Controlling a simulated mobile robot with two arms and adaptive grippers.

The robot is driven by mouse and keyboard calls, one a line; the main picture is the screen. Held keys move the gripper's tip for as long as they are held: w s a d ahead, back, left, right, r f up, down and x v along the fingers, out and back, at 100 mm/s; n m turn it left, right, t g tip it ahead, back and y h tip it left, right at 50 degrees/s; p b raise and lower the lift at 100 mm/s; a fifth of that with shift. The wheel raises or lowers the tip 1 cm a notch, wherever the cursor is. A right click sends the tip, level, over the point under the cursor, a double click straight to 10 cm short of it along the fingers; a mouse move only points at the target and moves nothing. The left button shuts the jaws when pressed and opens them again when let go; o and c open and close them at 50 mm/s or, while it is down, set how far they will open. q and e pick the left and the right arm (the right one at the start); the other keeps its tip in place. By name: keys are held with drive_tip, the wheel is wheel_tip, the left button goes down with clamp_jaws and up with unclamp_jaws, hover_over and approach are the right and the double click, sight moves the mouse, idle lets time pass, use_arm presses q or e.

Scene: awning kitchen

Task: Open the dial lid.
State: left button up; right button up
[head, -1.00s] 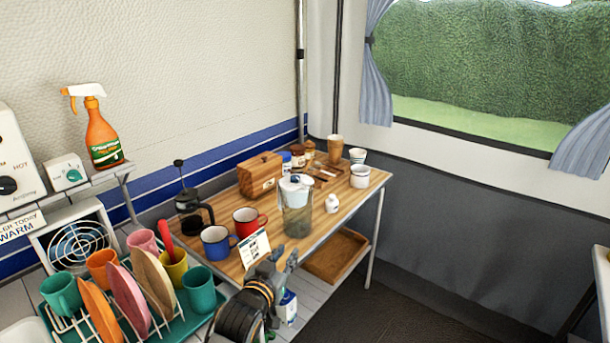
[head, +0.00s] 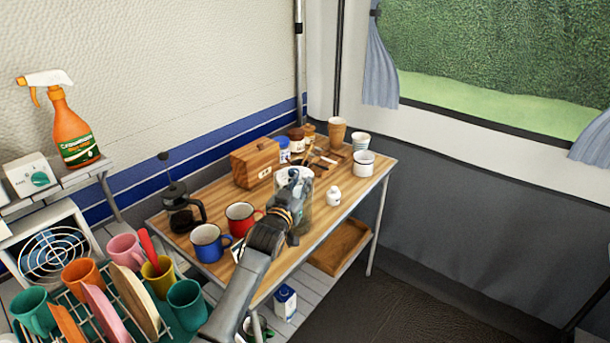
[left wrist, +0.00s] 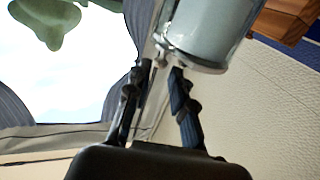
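A clear jug (head: 306,216) with a pale lid (head: 281,176) stands on the wooden table; in the earlier head view its lid shows a blue spot on top. My left gripper (head: 297,183) is over the front of the jug and hides much of its lid and upper body. In the left wrist view a pale, rounded see-through vessel (left wrist: 208,32), likely the jug, is just beyond the fingertips. The left gripper (left wrist: 156,82) shows a gap between its fingers, with a thin strip seen between them; contact is unclear. My right gripper is not in view.
Blue (head: 207,243) and red (head: 241,217) mugs stand left of the jug. Cups stand at the back right. A dish rack (head: 105,300) is at the lower left.

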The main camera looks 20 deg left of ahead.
sight(304, 177)
use_arm(q)
drive_tip(key=w, duration=0.3)
drive_tip(key=shift+w, duration=0.6)
drive_tip(key=c, duration=0.4)
clamp_jaws()
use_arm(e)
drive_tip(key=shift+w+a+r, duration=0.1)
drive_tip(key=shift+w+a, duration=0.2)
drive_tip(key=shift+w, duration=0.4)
